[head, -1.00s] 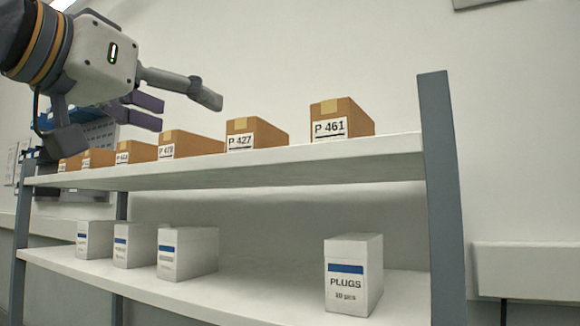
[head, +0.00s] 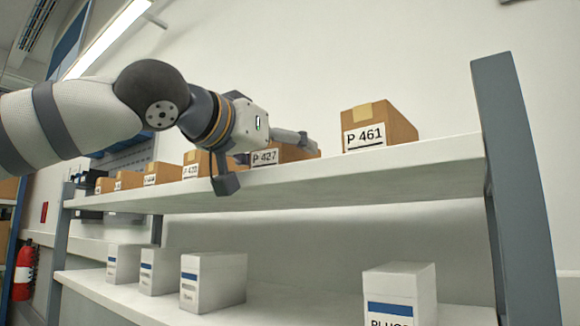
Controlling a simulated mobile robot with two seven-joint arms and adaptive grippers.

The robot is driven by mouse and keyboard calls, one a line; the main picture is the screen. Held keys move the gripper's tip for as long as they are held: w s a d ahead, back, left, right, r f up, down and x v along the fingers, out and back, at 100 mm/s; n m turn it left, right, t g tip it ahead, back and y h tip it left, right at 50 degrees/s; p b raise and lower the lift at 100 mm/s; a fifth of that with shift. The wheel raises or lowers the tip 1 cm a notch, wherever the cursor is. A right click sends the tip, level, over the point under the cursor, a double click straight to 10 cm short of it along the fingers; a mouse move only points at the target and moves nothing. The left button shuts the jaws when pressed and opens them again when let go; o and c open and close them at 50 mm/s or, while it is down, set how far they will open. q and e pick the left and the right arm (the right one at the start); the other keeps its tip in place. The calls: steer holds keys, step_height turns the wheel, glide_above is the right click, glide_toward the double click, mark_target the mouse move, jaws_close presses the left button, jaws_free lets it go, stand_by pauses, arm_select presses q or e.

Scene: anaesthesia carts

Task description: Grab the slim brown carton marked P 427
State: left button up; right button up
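The brown carton marked P 427 (head: 264,158) stands on the upper shelf (head: 400,160), second from the right in the row. My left gripper (head: 268,155) is at this carton, with one finger reaching along its top and far side and another dark finger hanging in front of the shelf edge to its left. The arm hides much of the carton's upper left part. I cannot tell whether the fingers touch it. My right gripper is out of view.
The carton P 461 (head: 378,128) stands to the right with a gap. Several similar cartons, the nearest of them (head: 196,165), stand to the left. White boxes (head: 212,282) and a PLUGS box (head: 400,290) are on the lower shelf (head: 290,300). A grey post (head: 515,190) bounds the right end.

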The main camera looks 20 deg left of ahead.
arm_select(q)
steer(key=shift+s+r, duration=0.1)
steer(key=shift+r, duration=0.05)
steer(key=c, duration=1.3)
